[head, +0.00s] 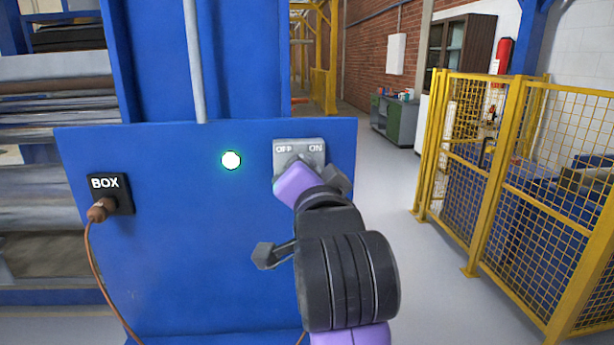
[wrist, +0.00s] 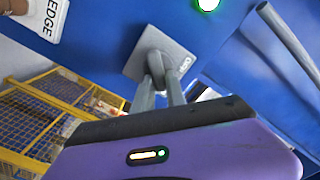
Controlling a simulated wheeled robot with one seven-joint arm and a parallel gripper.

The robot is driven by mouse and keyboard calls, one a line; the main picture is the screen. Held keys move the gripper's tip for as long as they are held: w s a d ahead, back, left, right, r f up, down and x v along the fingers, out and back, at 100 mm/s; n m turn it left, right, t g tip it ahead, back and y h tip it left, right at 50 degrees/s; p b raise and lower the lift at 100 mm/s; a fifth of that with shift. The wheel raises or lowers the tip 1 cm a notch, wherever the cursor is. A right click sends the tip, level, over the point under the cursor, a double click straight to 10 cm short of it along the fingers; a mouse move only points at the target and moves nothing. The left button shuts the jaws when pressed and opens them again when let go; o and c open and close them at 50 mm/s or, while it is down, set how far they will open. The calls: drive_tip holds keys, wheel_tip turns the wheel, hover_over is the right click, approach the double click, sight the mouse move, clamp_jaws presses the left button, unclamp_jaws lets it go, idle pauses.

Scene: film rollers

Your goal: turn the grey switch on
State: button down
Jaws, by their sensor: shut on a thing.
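The grey switch (head: 283,158) is on the right part of the blue panel, with OFF lettered at its upper left and ON at its upper right. It also shows in the wrist view (wrist: 136,64), tilted, with its knob between my fingers. My gripper (head: 300,168) is at the switch, shut on the knob; in the wrist view its two grey fingers (wrist: 165,88) reach the knob. The gripper hides most of the knob in the head view, so I cannot tell which word it points to. A round light (head: 231,160) left of the switch glows white-green.
The blue panel (head: 190,250) also carries a black BOX socket (head: 121,205) with a brown plug (head: 98,211) and cable at the left. A grey pipe (head: 194,60) runs above it. Yellow mesh fencing (head: 510,150) stands at the right, with clear floor (head: 420,270) between.

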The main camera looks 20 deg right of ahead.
drive_tip(key=shift+f, duration=0.1)
idle(0.3)
drive_tip(key=c, duration=1.4)
unclamp_jaws()
drive_tip(key=shift+o, duration=0.2)
drive_tip(key=shift+s, duration=0.15)
drive_tip(key=b+v, duration=0.1)
drive_tip(key=v, duration=0.6)
drive_tip(key=shift+s, duration=0.25)
drive_tip(key=shift+a, duration=0.1)
